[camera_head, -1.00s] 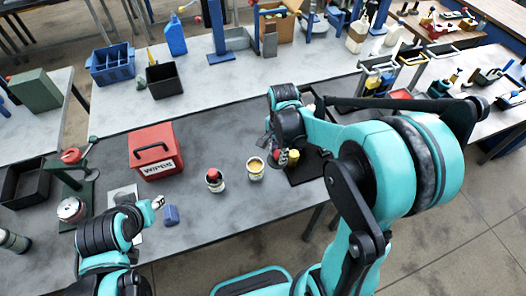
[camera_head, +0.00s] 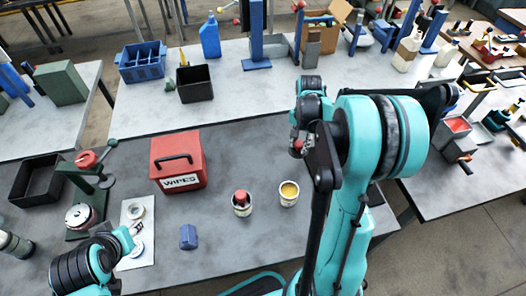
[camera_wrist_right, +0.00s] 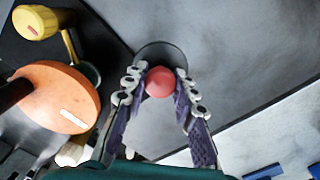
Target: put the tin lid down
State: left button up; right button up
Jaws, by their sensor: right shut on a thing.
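The tin lid (camera_wrist_right: 157,53) is a dark grey disc with a round red knob (camera_wrist_right: 160,83) in the right wrist view. My right gripper (camera_wrist_right: 160,86) is shut on the red knob, with a finger on each side. In the head view my right gripper (camera_head: 300,145) is beyond the tins and partly covered by my arm. An open tin with yellow contents (camera_head: 289,192) stands on the grey table (camera_head: 225,245). A second tin (camera_head: 241,207) with a red top stands left of it. My left gripper (camera_head: 135,230) is over a white sheet; its jaw opening is unclear.
In the right wrist view, a large orange round thing (camera_wrist_right: 60,98) and a yellow-handled tool (camera_wrist_right: 50,25) lie left of the lid. A red wipes box (camera_head: 178,165) and a blue block (camera_head: 188,237) stand left of the tins. Table surface (camera_wrist_right: 225,65) right of the lid is bare.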

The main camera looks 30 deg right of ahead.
jog(key=b, duration=0.2)
send_over(273, 156)
notch_tip(273, 156, down, 6)
jog(key=shift+d+r, duration=0.1)
jog(key=shift+d, duration=0.05)
jog(key=shift+f+b, duration=0.6)
jog(key=shift+f, duration=1.5)
jog(key=shift+f, duration=0.15)
jog(key=o, duration=0.9)
jog(key=shift+o, duration=0.2)
